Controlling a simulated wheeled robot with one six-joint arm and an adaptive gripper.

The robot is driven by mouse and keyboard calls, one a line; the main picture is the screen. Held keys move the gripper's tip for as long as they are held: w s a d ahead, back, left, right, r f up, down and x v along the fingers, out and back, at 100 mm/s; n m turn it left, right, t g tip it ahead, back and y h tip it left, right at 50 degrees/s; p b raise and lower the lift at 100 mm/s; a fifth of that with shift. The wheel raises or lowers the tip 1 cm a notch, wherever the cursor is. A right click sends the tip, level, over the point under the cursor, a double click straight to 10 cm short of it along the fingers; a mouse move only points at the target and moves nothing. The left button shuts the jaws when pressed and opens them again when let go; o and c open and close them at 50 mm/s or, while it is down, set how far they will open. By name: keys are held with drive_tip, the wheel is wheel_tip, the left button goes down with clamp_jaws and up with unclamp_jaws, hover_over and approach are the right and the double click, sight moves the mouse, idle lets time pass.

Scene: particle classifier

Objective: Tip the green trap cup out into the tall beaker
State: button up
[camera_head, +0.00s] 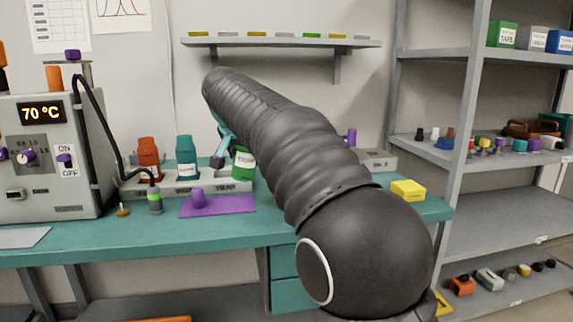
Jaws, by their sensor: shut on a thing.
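The green trap cup (242,172), with a white label, is upright at the right end of the rack's visible left part, its right side hidden by my arm. My gripper (231,150) shows only in part, as teal and grey pieces beside the cup. It is shut on the cup; the contact itself is mostly hidden behind my arm. I cannot tell whether the cup is lifted clear of the rack. I do not see the tall beaker; my arm covers much of the bench.
An orange bottle (148,158) and a teal bottle (187,158) stand left of the cup in the grey rack (178,187). A purple mat (228,207) lies in front. The 70 °C machine (50,150) stands left. A yellow block (408,190) lies right. A shelf (285,42) hangs above.

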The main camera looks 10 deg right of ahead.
drive_tip(key=shift+d+r+m+y+b, duration=0.15)
drive_tip(key=shift+d+m+y, duration=0.05)
drive_tip(key=shift+d+y, duration=0.25)
drive_tip(key=shift+d+r+m+y+b, duration=0.1)
drive_tip(key=shift+d+m+y+b, duration=0.1)
drive_tip(key=shift+d+y, duration=0.2)
drive_tip(key=shift+d+r+y+p, duration=0.35)
drive_tip(key=shift+d+r+y, duration=0.25)
drive_tip(key=shift+r, duration=0.35)
drive_tip(key=d+y, duration=0.1)
drive_tip(key=d+r+m+y, duration=0.1)
drive_tip(key=y, duration=0.1)
drive_tip(key=shift+d+m, duration=0.15)
drive_tip(key=shift+m, duration=0.15)
drive_tip(key=shift+d+r+m+y, duration=0.15)
drive_tip(key=shift+r+m+y, duration=0.2)
drive_tip(key=shift+y, duration=0.3)
drive_tip(key=shift+d+f+m+t+y+b, duration=0.15)
drive_tip(key=shift+f+m+t+y+b, duration=0.2)
drive_tip(key=shift+f+y+b, duration=0.7)
drive_tip(key=shift+d+r+m+y+b, duration=0.1)
drive_tip(key=shift+r+m+y+b, duration=0.35)
drive_tip(key=shift+b, duration=0.85)
drive_tip(key=shift+d+r+m+y, duration=0.3)
drive_tip(key=shift+d+y, duration=0.3)
drive_tip(key=shift+d, duration=0.15)
